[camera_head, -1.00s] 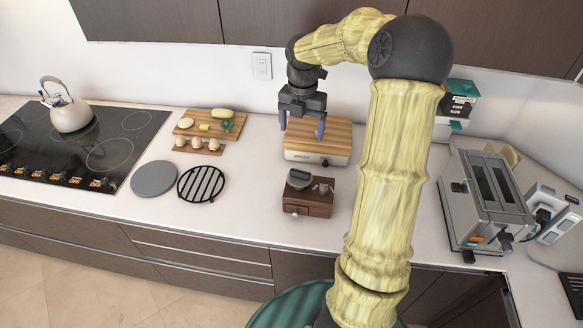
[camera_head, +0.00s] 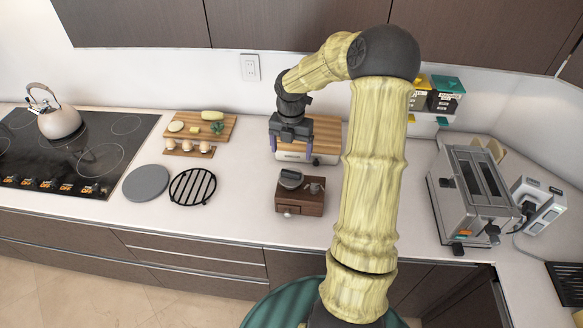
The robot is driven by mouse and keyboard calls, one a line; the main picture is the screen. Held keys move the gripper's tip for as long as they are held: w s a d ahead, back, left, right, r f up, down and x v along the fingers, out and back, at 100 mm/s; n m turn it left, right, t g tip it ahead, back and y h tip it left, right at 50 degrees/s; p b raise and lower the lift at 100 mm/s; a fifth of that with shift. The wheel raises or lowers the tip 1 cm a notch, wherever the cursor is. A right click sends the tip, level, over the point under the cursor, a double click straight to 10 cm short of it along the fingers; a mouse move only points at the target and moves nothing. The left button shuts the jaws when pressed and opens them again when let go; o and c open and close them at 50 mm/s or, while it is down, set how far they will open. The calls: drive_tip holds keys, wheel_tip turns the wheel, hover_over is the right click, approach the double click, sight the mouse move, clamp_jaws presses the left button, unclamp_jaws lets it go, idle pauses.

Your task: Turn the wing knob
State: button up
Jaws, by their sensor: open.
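A small brown wooden box (camera_head: 299,202) stands on the counter in the head view. On its top are a dark round part (camera_head: 291,178) at left and a small grey wing-shaped piece (camera_head: 315,188) at right, which looks like the wing knob. It is too small to tell how it is turned. My gripper (camera_head: 291,148) points down with its two purple-grey fingers apart and nothing between them. In the picture it is above and behind the brown box, in front of the wood-topped appliance, apart from the knob.
The wood-topped white appliance (camera_head: 325,140) stands behind the box. A black round trivet (camera_head: 192,187) and a grey disc (camera_head: 146,183) lie to the left. A toaster (camera_head: 474,200) stands at right. Counter around the box's front is clear.

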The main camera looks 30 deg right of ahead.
sight(291, 172)
wheel_tip(291, 172, down, 10)
drive_tip(key=shift+r+p, duration=0.25)
drive_tip(key=shift+p, duration=0.6)
drive_tip(key=shift+c, duration=0.2)
drive_tip(key=c, duration=0.9)
